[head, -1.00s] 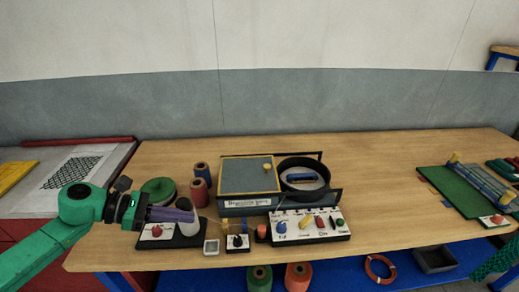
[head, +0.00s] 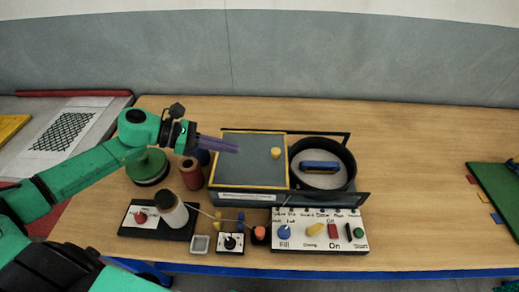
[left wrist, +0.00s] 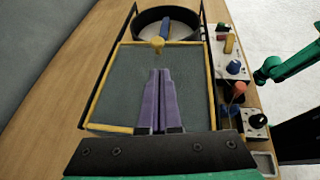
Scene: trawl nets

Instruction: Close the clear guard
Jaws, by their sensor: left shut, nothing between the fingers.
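The guard (head: 245,158) is a flat grey-looking panel in a yellow frame with a yellow knob (head: 276,153) near its right edge. It lies over the left part of a dark machine, left of the round drum (head: 346,182), whose top is uncovered. My left gripper (head: 236,147) is shut and empty, its purple fingers above the guard's upper left part and pointing right. In the left wrist view the shut fingers (left wrist: 160,74) point at the knob (left wrist: 158,43), apart from it. They hide part of the panel. My right gripper is not in view.
Dark rails (head: 340,133) run along the machine. A control panel (head: 318,233) with knobs and switches stands in front. The bench right of the drum is mostly clear.

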